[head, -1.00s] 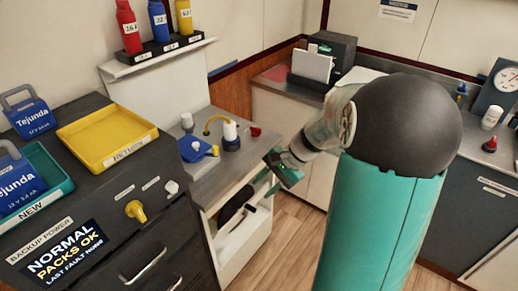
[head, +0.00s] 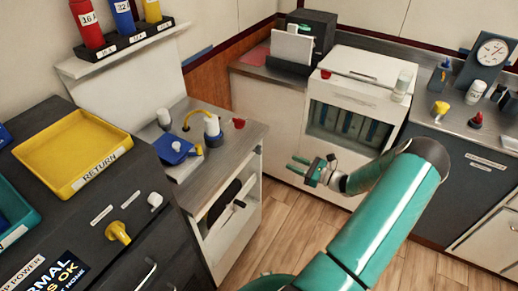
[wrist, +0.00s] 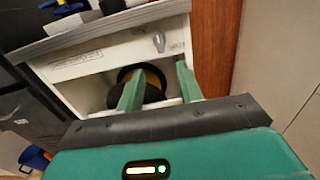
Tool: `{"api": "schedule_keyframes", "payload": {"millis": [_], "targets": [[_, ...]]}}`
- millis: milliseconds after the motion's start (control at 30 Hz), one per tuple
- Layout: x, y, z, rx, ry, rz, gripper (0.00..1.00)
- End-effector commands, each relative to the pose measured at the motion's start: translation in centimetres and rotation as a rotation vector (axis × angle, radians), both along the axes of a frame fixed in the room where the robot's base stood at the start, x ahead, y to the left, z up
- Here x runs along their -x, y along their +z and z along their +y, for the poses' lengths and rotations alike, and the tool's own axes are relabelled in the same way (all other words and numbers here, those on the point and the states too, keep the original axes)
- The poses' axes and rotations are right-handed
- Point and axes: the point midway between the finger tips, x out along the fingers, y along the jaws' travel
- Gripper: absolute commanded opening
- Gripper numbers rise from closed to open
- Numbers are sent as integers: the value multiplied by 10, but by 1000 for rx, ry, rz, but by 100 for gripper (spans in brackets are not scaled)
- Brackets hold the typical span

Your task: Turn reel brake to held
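A dark reel with a yellow hub (wrist: 152,77) sits in the opening of a white bench cabinet (wrist: 95,58); the reel also shows in the head view (head: 223,203). A small grey lever (wrist: 158,42) hangs from the cabinet's front panel above the opening, pointing roughly down in the wrist view; it may be the reel brake. The panel's label is too small to read. My gripper (head: 299,168) is open and empty, out over the floor to the right of the cabinet in the head view. In the wrist view its fingers (wrist: 157,80) stand apart, framing the reel and covering part of it.
The cabinet's worktop (head: 225,157) carries a blue device (head: 175,149) and small bottles. A dark unit with a yellow tray (head: 72,150) stands at left. A white glass-fronted cabinet (head: 352,120) stands behind my gripper. Wood floor (head: 275,230) is clear between.

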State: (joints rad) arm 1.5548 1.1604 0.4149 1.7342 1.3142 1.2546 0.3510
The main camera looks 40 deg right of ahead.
Motion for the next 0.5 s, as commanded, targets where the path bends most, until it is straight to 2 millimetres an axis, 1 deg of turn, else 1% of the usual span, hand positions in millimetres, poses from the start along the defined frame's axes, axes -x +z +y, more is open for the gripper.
{"api": "schedule_keyframes", "payload": {"millis": [167,267,500], "targets": [[-12,1,6,-1,1,-3,36],[-28,1,12,0,3,-2,36],[-74,1,28,-1,7,-2,36]]}}
